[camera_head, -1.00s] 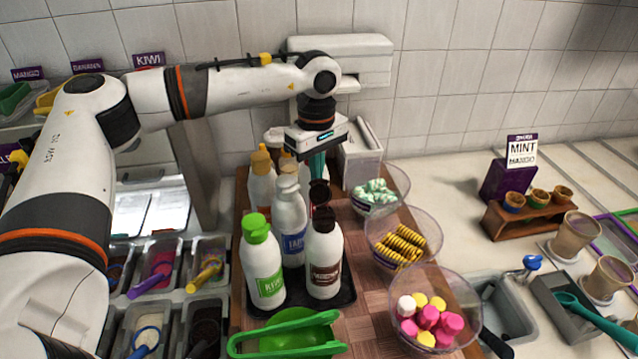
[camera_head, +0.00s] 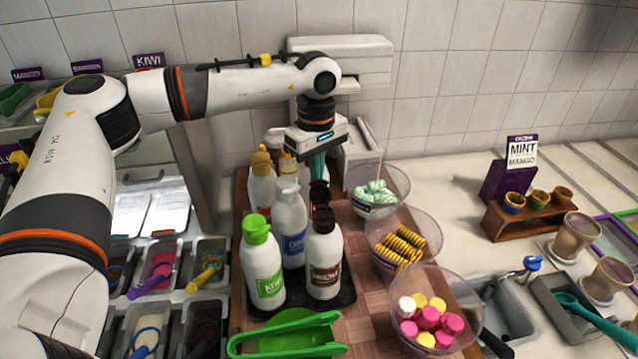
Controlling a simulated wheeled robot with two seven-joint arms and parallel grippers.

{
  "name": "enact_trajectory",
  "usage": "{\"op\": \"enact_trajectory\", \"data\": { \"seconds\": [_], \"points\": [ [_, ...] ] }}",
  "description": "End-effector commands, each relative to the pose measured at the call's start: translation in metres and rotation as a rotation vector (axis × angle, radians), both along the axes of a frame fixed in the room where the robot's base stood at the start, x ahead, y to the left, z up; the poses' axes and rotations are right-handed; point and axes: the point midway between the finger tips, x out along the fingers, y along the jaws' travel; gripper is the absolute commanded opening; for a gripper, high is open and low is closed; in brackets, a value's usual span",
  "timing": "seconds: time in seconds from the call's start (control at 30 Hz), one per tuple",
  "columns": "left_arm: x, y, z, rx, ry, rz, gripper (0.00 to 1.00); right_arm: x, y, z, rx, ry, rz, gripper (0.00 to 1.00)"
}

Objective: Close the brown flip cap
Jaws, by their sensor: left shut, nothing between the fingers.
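A white bottle with a dark brown cap and brown label (camera_head: 324,262) stands upright at the front right of a group of bottles. Another dark-capped bottle (camera_head: 319,197) stands just behind it, mostly hidden. I cannot clearly tell whether either brown cap is open. My left gripper (camera_head: 317,172) points down behind these caps, shut and empty, its teal fingers partly hidden by the bottles. Contact with a cap cannot be made out. My right gripper is not in view.
A green-capped bottle (camera_head: 263,262) and a white-capped bottle (camera_head: 290,222) crowd the dark tray (camera_head: 347,297). Clear bowls with toppings line the right side, including one with pink and yellow pieces (camera_head: 430,318). Green tongs (camera_head: 285,340) lie in front.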

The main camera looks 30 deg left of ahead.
Motion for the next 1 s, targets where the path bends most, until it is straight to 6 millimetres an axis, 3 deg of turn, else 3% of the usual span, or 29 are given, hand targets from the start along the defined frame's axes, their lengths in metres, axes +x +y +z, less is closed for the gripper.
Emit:
{"op": "enact_trajectory", "data": {
  "seconds": [0.57, 1.0],
  "points": [
    [-0.001, -0.001, 0.001, 0.0, 0.0, -0.001, 0.0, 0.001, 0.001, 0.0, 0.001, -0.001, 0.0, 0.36],
    [-0.022, -0.016, 0.013, -0.001, 0.001, -0.002, 0.0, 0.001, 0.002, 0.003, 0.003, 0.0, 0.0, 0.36]
  ]
}}
